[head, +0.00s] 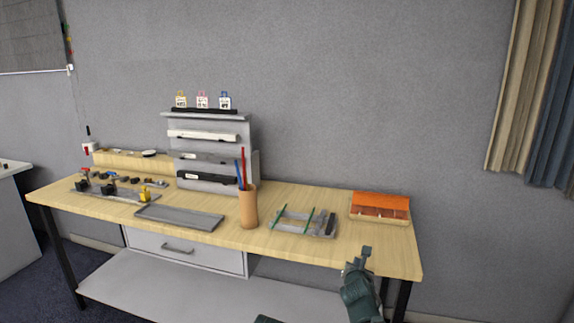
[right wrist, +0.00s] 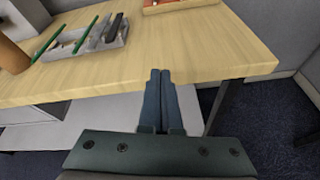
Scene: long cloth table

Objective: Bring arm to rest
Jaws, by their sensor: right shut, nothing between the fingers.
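My right gripper (head: 366,252) is shut and empty, at the front edge of the wooden table (head: 285,246) near its right end. In the right wrist view its two fingers (right wrist: 159,75) lie together with nothing between them, against the background of the table's front edge. My left gripper does not show. A dark green part of mine is just visible at the bottom of the head view.
A grey tray of pens (head: 310,232), an orange-topped box (head: 380,200) and a tan cup (head: 249,208) stand near the right gripper. Farther left are a flat grey tray (head: 180,217) and a tiered rack (head: 210,122). Bare floor (right wrist: 240,115) lies right of the table.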

